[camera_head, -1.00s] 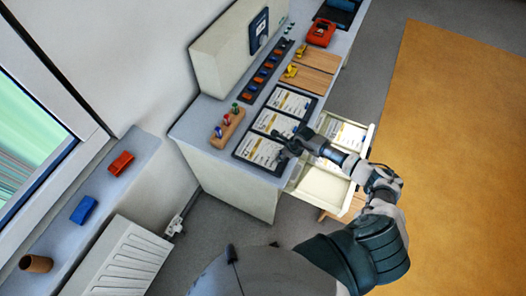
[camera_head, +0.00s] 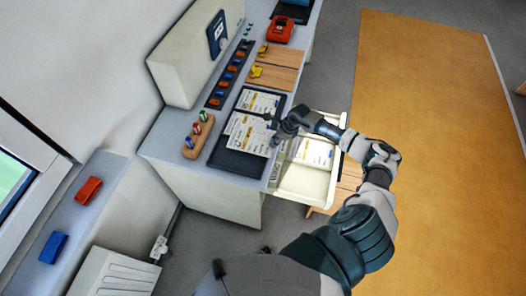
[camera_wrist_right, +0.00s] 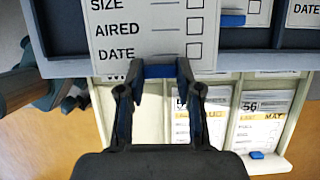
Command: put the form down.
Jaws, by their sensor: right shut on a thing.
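My right gripper (camera_head: 276,128) is shut on a white printed form (camera_head: 247,133) at the right side of a dark tray on the counter. In the right wrist view, the form (camera_wrist_right: 150,28) reads SIZE, AIRED and DATE, and its blue tab (camera_wrist_right: 155,71) is between my fingertips (camera_wrist_right: 154,78). The form is over the tray's middle part; I cannot tell whether it touches down. The tray (camera_head: 235,163) is bare at its near end. Another form (camera_head: 260,101) lies at its far end. My left gripper is not in view.
An open cream drawer (camera_head: 303,184) below the counter's right edge holds more forms (camera_head: 313,152). A wooden block with coloured pegs (camera_head: 198,135) stands left of the tray. A row of red and blue pieces lies behind, with wooden boards (camera_head: 272,77) farther along.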

